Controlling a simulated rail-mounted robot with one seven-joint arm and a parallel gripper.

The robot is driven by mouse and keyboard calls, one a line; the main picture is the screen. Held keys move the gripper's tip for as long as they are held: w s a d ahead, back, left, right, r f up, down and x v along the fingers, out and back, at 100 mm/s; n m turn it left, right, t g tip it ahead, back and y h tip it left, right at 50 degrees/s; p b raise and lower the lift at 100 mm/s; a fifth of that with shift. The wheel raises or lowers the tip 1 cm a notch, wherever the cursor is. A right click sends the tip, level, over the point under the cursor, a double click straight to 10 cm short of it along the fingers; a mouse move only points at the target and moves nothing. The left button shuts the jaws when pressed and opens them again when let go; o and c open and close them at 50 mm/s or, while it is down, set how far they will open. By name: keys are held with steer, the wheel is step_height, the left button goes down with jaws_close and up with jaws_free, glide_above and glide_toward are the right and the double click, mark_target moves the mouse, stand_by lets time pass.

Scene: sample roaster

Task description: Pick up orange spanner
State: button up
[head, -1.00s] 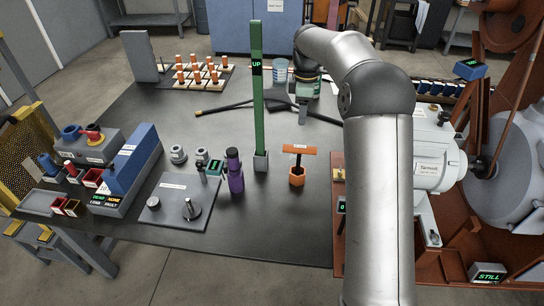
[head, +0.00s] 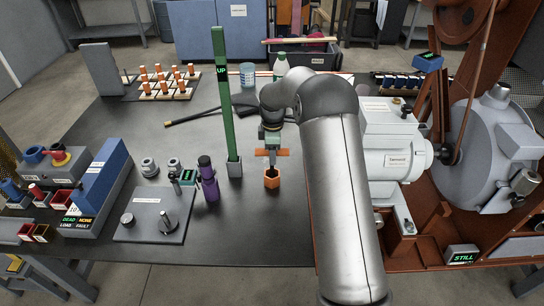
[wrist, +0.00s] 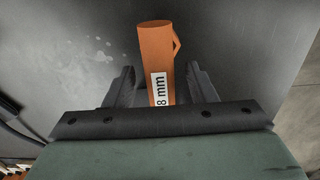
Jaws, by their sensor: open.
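The orange spanner (head: 284,153) has a crossbar handle on an upright stem, with its foot in an orange six-sided holder (head: 271,181) on the dark table. In the wrist view the orange bar (wrist: 156,50) carries a white "8 mm" label. My gripper (head: 271,155) points down at the handle, which sticks out on both sides of it in the head view. In the wrist view my gripper (wrist: 161,88) is open, with one finger on each side of the bar and a small gap at each. The stem is mostly hidden.
A tall green post (head: 225,100) marked "UP" stands close left of the spanner. A purple bottle-like tool (head: 208,180) stands farther left. Black rods (head: 205,115) lie behind. The brown-based roaster machine (head: 400,150) fills the right side.

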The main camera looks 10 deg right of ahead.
step_height(320, 180, down, 2)
steer(key=shift+f, duration=0.2)
jaws_close()
steer(key=shift+r, duration=0.15)
